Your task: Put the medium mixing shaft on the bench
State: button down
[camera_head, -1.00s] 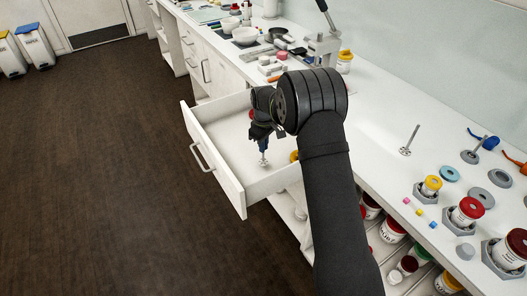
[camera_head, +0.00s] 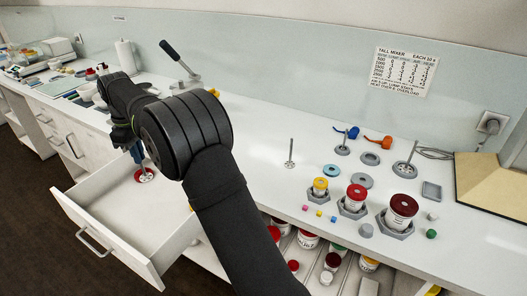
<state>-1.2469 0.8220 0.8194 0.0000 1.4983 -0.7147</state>
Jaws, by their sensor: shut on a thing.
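My gripper (camera_head: 135,148) is shut on a mixing shaft, seen from behind my arm. The shaft hangs down over the open drawer (camera_head: 116,252), with its pale toothed disc (camera_head: 147,178) at the lower end in front of a red round thing. Its upper part is hidden by my gripper and wrist. Whether the disc is clear of the drawer floor I cannot tell. The white bench (camera_head: 262,133) runs behind and to the right of the drawer. Another mixing shaft (camera_head: 290,154) stands upright on the bench, right of my arm.
Hex holders with red-lidded jars (camera_head: 354,196) and a yellow-lidded jar (camera_head: 320,186) stand on the right of the bench, near grey rings and a rod on a disc (camera_head: 405,168). A lever press (camera_head: 180,66) stands behind my arm. Bare bench surrounds the upright shaft.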

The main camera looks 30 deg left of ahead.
notch_tip(320, 180, up, 10)
jog(key=shift+f, duration=0.25)
jog(key=w+d+r, duration=0.1)
jog(key=w+d, duration=1.6)
jog(key=d, duration=0.2)
jog(key=w+d, duration=0.3)
jog(key=d, duration=0.8)
jog(key=w+d, duration=0.3)
jog(key=d, duration=0.8)
jog(key=s+a+f, duration=0.1)
jog(key=a+f, duration=1.1)
jog(key=f, duration=0.4)
jog(key=shift+s+f, duration=0.35)
jog(key=shift+f, duration=0.05)
jog(key=shift+f, duration=0.1)
